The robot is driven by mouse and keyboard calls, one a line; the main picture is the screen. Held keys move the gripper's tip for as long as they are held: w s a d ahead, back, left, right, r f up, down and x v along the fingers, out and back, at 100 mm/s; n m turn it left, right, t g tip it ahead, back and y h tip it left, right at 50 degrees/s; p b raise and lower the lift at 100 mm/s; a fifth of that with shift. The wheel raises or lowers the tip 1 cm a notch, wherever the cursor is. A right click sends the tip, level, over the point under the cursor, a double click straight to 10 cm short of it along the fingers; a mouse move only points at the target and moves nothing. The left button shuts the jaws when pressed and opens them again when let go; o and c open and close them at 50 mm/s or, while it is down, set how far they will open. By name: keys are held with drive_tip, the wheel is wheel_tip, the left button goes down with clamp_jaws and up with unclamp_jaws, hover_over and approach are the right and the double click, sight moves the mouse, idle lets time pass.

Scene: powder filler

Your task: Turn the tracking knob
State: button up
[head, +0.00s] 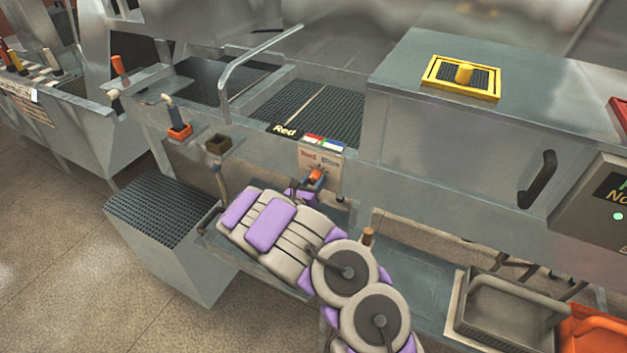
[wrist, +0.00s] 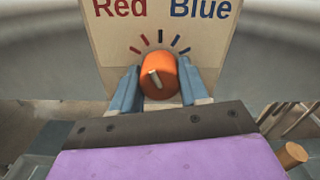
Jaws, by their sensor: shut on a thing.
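The tracking knob is an orange round knob (wrist: 158,77) with a pale pointer bar, on a beige plate (wrist: 112,48) marked "Red" and "Blue". Red, black and blue tick marks fan out above it. The pointer leans slightly left of straight up. My gripper (wrist: 158,88) has its blue fingers on both sides of the knob and is shut on it. In the head view the knob (head: 315,175) shows small below the plate (head: 321,157), with my purple and grey arm reaching up to it. The knob's lower part is hidden by my gripper in the wrist view.
A grey tray (head: 505,312) and an orange bin (head: 592,330) sit at lower right. A brown peg (head: 367,237) stands close to my arm.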

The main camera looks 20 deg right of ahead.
drive_tip(key=shift+n, duration=0.6)
drive_tip(key=shift+a, duration=0.1)
drive_tip(key=o, duration=1)
drive_tip(key=shift+w, duration=0.1)
drive_tip(key=shift+o, duration=0.2)
drive_tip(key=shift+a, duration=0.1)
drive_tip(key=p+v, duration=0.2)
drive_tip(key=v, duration=1.5)
drive_tip(key=shift+p, duration=0.35)
drive_tip(key=shift+a+f, duration=0.1)
